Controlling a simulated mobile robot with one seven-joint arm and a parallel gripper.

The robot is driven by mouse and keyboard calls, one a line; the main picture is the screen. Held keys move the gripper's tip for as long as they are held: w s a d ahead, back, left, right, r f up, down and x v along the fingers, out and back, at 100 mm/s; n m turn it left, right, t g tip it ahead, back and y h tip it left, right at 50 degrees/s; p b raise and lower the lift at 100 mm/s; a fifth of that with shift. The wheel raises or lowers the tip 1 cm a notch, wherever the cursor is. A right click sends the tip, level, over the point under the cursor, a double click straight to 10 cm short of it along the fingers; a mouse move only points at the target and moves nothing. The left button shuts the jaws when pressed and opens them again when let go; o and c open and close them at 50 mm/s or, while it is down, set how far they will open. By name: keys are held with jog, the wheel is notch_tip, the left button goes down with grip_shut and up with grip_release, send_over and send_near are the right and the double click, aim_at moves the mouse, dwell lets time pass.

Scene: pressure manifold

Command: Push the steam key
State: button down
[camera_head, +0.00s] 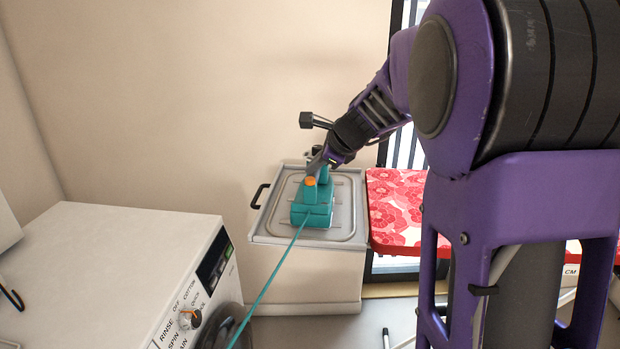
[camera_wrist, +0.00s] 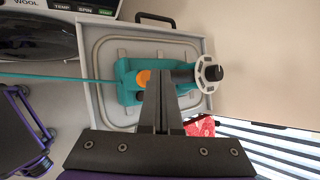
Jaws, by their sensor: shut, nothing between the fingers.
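A teal appliance (camera_head: 312,216) with an orange key (camera_head: 310,182) on its upper part sits on a grey tray. I take the orange key as the steam key, though no label is readable. It also shows in the wrist view, the teal body (camera_wrist: 127,88) with the orange key (camera_wrist: 143,77) partly covered by my fingers. My gripper (camera_head: 317,164) is shut and empty, pointing down. In the wrist view, the fingertips (camera_wrist: 160,79) overlap the right edge of the orange key; I cannot tell whether they touch it.
The grey tray (camera_head: 265,228) has a dark handle (camera_head: 259,196). A teal cord (camera_head: 268,285) runs toward the front. A white washing machine (camera_head: 110,265) stands at left, a red floral ironing board (camera_head: 397,205) at right.

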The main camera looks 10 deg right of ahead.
aim_at(314, 185)
jog(key=shift+f, duration=0.15)
jog(key=shift+f, duration=0.55)
dwell(0.6)
jog(key=shift+r+p, duration=0.6)
jog(key=shift+r, duration=0.05)
notch_tip(314, 185, up, 6)
jog(key=p, duration=0.6)
dwell(0.3)
